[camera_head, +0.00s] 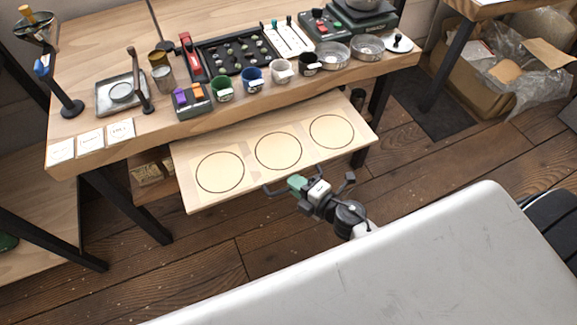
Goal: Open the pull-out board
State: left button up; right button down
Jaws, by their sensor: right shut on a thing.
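The pull-out board (250,155) is a pale wooden panel with three dark circle outlines. It sticks out well past the front edge of the wooden table (150,128), under the tabletop. A dark handle is on its front edge, partly hidden by my gripper. My right gripper (297,187) is at the board's front edge, right of its middle, shut on the handle. My left gripper is not in view.
Several cups, a scale and trays stand on the tabletop above the board. My grey body surface (430,265) fills the lower right. Wooden floor (190,270) is open in front of the board. A cardboard box (480,75) stands at the upper right.

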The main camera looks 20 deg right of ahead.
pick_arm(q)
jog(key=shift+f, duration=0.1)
pick_arm(e)
jog(key=shift+s, duration=1.75)
jog(key=c, duration=1.2)
grip_release()
jog(key=shift+d, duration=0.1)
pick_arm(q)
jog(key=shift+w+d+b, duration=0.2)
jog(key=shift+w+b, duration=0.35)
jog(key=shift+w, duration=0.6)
pick_arm(e)
jog(key=v, duration=1)
jog(key=shift+s+d, duration=0.15)
jog(key=shift+s, duration=0.15)
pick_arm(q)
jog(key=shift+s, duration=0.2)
